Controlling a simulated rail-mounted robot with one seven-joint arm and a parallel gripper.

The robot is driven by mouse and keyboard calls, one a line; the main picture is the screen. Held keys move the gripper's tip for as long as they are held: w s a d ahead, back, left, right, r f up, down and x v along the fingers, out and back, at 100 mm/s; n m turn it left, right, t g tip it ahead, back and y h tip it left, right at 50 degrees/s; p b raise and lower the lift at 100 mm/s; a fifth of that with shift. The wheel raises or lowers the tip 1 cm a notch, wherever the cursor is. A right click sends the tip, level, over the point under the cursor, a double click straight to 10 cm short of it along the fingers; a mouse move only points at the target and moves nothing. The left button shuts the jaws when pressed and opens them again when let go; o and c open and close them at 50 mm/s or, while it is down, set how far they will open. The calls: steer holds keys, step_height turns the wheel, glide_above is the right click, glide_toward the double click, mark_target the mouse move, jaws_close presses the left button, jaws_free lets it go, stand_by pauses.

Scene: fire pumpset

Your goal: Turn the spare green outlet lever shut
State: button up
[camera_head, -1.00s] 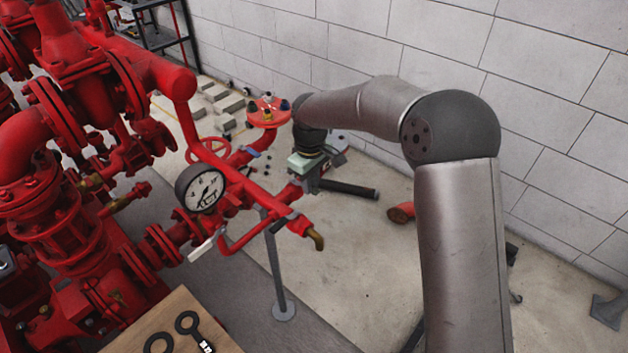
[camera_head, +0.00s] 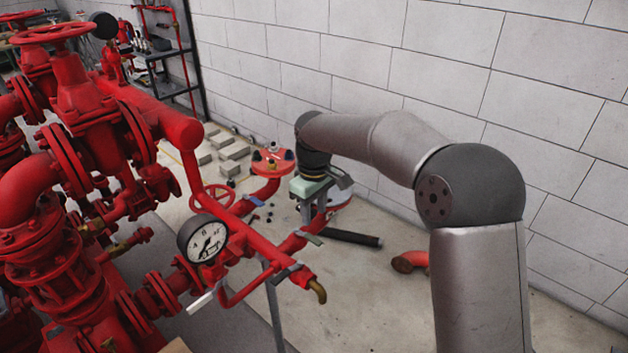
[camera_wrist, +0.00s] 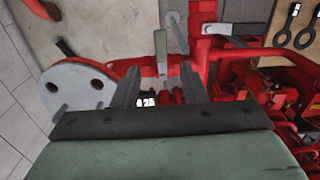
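The green outlet lever (camera_wrist: 161,52) shows in the wrist view, a pale green handle just beyond my fingertips and apart from them. In the head view a grey-green lever (camera_head: 308,237) sits on the red branch pipe below my gripper; it looks like the same one. My gripper (camera_wrist: 158,76) is open, its two grey fingers apart with nothing held between them. In the head view my gripper (camera_head: 311,192) is above the branch pipe's end, its fingers partly hidden by its own pale green body.
A pressure gauge (camera_head: 203,239), a white-handled lever (camera_head: 203,301) and a brass-tipped outlet (camera_head: 317,289) are close by. A pale round flange (camera_wrist: 78,88) stands left of my fingers in the wrist view. Open floor (camera_head: 370,285) lies to the right.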

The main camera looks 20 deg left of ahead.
step_height(320, 180, up, 10)
stand_by(0.3)
steer(key=shift+f, duration=0.15)
steer(key=s+d+f+m, duration=0.1)
steer(key=s+d+m, duration=0.2)
steer(key=s+d, duration=0.55)
steer(key=s+d+f+m, duration=0.1)
steer(key=s+d+m, duration=0.3)
steer(key=d, duration=0.9)
steer(key=s+d+f+m, duration=0.2)
steer(key=s+d+f, duration=0.1)
steer(key=s, duration=0.4)
steer(key=s+d+f+m+p, duration=0.1)
steer(key=s+d+f+m, duration=0.2)
steer(key=s+d, duration=0.3)
steer(key=shift+s+d+f+m, duration=0.25)
steer(key=shift+s+d+m, duration=0.05)
steer(key=shift+s, duration=0.65)
